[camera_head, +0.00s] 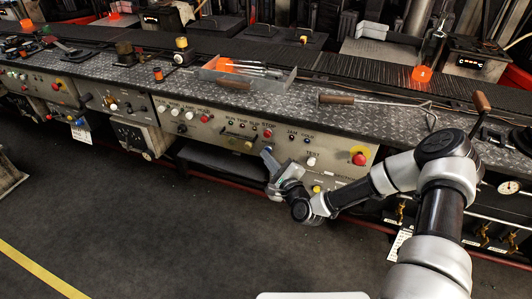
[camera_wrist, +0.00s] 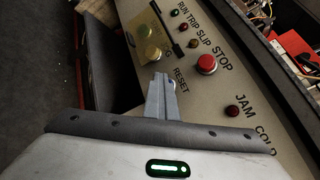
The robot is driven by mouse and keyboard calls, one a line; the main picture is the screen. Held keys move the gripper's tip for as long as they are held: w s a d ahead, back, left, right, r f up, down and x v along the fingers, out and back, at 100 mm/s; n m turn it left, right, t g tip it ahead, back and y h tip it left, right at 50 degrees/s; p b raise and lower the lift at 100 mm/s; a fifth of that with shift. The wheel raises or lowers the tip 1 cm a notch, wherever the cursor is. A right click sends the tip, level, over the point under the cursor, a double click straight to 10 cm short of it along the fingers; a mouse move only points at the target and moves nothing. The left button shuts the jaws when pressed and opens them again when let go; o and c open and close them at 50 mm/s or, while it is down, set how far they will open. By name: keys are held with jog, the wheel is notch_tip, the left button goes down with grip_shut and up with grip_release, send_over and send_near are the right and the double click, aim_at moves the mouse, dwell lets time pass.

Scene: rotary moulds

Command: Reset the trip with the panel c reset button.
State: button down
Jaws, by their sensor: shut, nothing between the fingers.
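The control panel face (camera_head: 330,159) is beige with labelled lamps and buttons. In the wrist view, the RESET label (camera_wrist: 181,80) is just right of my gripper (camera_wrist: 160,78). No button shows clearly beside that label; the fingers cover that spot. My gripper is shut and empty, its tips at or close to the panel; I cannot tell whether they touch it. It also shows in the head view (camera_head: 268,153), at the panel's lower front. The TRIP lamp (camera_wrist: 182,27) is small and reddish; I cannot tell if it is lit. No panel letter is readable.
A red STOP button (camera_wrist: 206,64) sits near the fingers. A red button on yellow (camera_head: 359,158) is further right. A tool tray (camera_head: 212,74) stands above. Floor in front is clear.

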jog(key=shift+d+r, duration=0.15)
jog(key=shift+d, duration=0.2)
jog(key=s+a, duration=0.2)
jog(key=s, duration=0.3)
jog(key=shift+s+a, duration=0.2)
jog(key=shift+s, duration=0.2)
dwell(0.4)
